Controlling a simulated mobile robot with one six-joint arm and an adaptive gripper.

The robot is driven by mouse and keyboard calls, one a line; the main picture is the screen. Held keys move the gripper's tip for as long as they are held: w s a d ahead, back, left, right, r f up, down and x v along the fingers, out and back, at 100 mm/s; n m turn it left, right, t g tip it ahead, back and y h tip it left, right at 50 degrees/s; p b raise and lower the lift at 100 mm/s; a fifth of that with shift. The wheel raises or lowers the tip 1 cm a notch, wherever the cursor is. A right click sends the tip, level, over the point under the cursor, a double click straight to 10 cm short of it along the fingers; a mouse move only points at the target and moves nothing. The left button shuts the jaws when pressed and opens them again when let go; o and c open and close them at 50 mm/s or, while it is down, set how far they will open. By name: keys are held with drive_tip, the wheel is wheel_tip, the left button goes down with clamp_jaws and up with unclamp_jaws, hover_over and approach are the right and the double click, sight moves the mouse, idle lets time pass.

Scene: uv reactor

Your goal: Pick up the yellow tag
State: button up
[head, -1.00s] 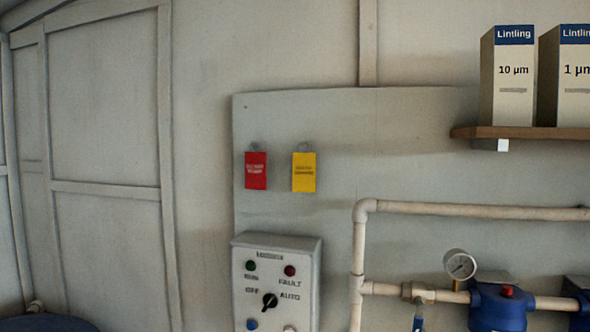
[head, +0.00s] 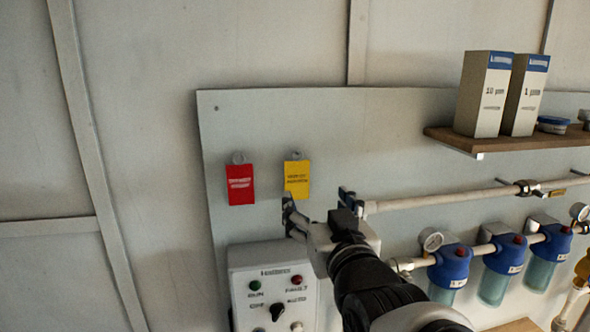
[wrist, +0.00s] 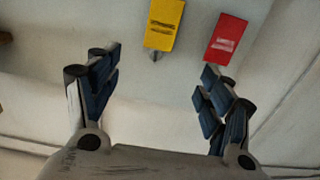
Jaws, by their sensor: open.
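The yellow tag (head: 297,179) hangs from a round hook on the grey wall panel in the head view. The red tag (head: 240,184) hangs to its left on a hook of its own. My gripper (head: 319,197) is open and empty, just below and to the right of the yellow tag, apart from it. In the wrist view the yellow tag (wrist: 164,24) is at the top, beyond and between the two spread fingers of my gripper (wrist: 157,85). The red tag (wrist: 226,37) is at the upper right there, beyond the right finger.
A control box (head: 272,285) with lamps and a knob sits below the tags. A shelf (head: 500,141) with filter boxes is at the upper right. A pipe (head: 440,197) and blue filter housings (head: 450,266) are to the right. The wall above the tags is clear.

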drive_tip(key=p, duration=0.2)
approach(297, 169)
drive_tip(key=w, duration=0.3)
drive_tip(key=shift+w+a+f+p, duration=0.1)
drive_tip(key=shift+w+a+p, duration=0.25)
drive_tip(key=shift+w, duration=0.6)
drive_tip(key=shift+w+a+f+p, duration=0.1)
drive_tip(key=shift+w+a+p, duration=0.1)
drive_tip(key=shift+w+p, duration=0.55)
drive_tip(key=shift+w+a+f+p, duration=0.15)
drive_tip(key=shift+w+a, duration=0.1)
drive_tip(key=shift+w, duration=0.9)
drive_tip(key=shift+s, duration=0.1)
drive_tip(key=shift+s, duration=0.1)
drive_tip(key=shift+c, duration=0.5)
drive_tip(key=c, duration=0.9)
drive_tip(key=shift+o, duration=0.2)
drive_tip(key=shift+r+b, duration=0.15)
drive_tip(key=shift+b, duration=0.15)
drive_tip(key=shift+s+r, duration=0.1)
drive_tip(key=shift+r, duration=0.05)
drive_tip(key=s+d+b, duration=0.1)
drive_tip(key=s+b, duration=0.1)
drive_tip(key=s, duration=0.6)
drive_tip(key=s+d+b, duration=0.1)
drive_tip(key=s+d, duration=0.1)
drive_tip(key=s, duration=0.7)
drive_tip(key=shift+d+b, duration=0.3)
drive_tip(key=shift+b, duration=0.1)
